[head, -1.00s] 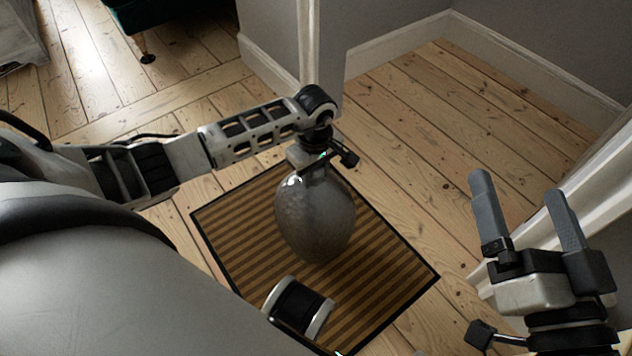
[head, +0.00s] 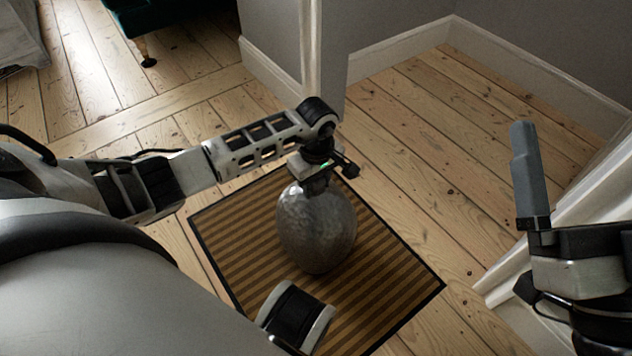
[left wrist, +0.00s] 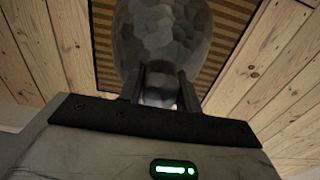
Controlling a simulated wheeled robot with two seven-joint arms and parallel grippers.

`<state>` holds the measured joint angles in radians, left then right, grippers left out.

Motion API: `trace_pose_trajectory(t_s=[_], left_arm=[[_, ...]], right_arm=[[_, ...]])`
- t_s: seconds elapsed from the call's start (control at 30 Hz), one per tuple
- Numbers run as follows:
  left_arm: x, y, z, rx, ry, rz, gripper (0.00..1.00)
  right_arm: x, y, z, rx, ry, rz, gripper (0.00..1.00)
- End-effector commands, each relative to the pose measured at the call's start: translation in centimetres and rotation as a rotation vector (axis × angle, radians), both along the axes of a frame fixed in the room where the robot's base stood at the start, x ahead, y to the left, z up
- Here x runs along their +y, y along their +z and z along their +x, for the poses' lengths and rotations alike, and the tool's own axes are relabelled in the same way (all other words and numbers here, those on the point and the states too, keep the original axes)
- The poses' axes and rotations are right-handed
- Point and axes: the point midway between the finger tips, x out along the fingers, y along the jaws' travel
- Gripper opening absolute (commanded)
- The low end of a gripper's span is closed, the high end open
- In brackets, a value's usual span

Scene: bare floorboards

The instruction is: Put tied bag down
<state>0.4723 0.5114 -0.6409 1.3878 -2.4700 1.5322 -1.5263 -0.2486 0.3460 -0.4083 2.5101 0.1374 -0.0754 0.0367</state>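The tied bag (head: 317,232) is a grey, rounded, crinkled bundle with its narrow neck at the top. My left gripper (head: 316,182) is above it, shut on the neck. The left wrist view shows the left fingers (left wrist: 160,90) on either side of the neck, with the bag (left wrist: 165,40) beyond. The bag hangs upright over the striped mat (head: 240,240); I cannot tell whether its bottom touches the mat. My right gripper (head: 575,185) is at the right edge and empty. One finger shows with clear space beside it; the other is out of frame.
Bare floorboards (head: 430,150) are free around the mat. A wall corner with white trim (head: 312,60) stands behind the mat, and another white-trimmed edge (head: 590,190) is at the right. A dark green furniture piece with a wooden leg (head: 143,45) is at the back left.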

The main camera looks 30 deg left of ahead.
Motion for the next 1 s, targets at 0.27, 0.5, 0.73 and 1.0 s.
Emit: trace_pose_trajectory(t_s=[0.27, 0.5, 0.73, 1.0], left_arm=[[0.0, 0.0, 0.0, 0.0, 0.0, 0.0, 0.55], [0.1, 1.5, 0.1, -0.004, 0.0, 0.001, 0.55], [0.1, 6.5, 0.1, -0.004, -0.001, 0.003, 0.55], [0.1, 11.2, 0.1, -0.002, 0.0, 0.001, 0.55]], right_arm=[[0.0, 0.1, 0.0, -0.003, 0.001, -0.001, 1.0], [0.0, -0.6, 0.2, 0.091, 0.008, 0.018, 1.0], [0.2, -4.3, 0.1, 0.427, 0.04, 0.1, 1.0], [0.8, -7.6, -1.5, 0.705, 0.081, 0.163, 1.0]])
